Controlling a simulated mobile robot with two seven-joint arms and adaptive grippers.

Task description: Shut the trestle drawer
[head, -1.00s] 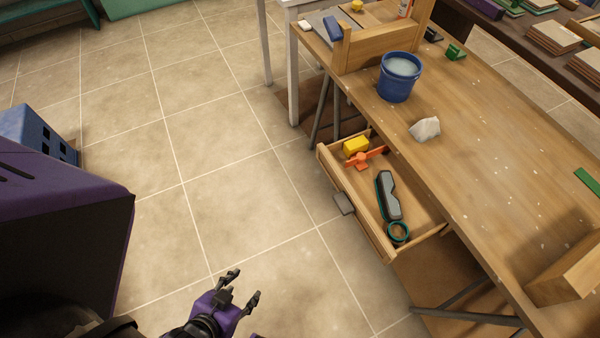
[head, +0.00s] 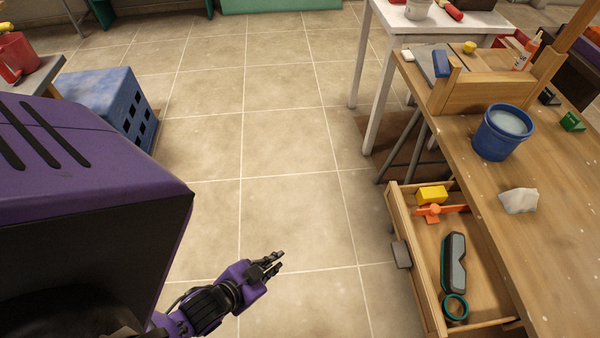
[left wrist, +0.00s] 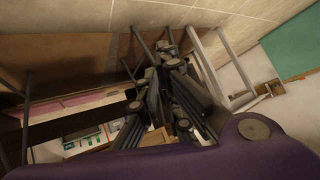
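The trestle drawer (head: 424,277) stands pulled out from under the wooden trestle table (head: 566,215), at the right of the head view. It has a small grey handle (head: 401,254) on its front. In it lie a yellow block (head: 432,196), an orange clamp-like tool (head: 433,213) and a grey and teal tool (head: 454,265) with a ring end. My left gripper (head: 275,262) is over the floor to the left of the drawer front, clear of it. Its dark fingers look apart, with nothing between them. In the left wrist view its fingers show near the middle (left wrist: 172,80). My right gripper is out of view.
A blue bucket (head: 502,133) and a whitish lump (head: 519,200) stand on the trestle table. A white table (head: 440,20) is behind it. A blue crate (head: 112,100) stands at the left. Tiled floor between is clear.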

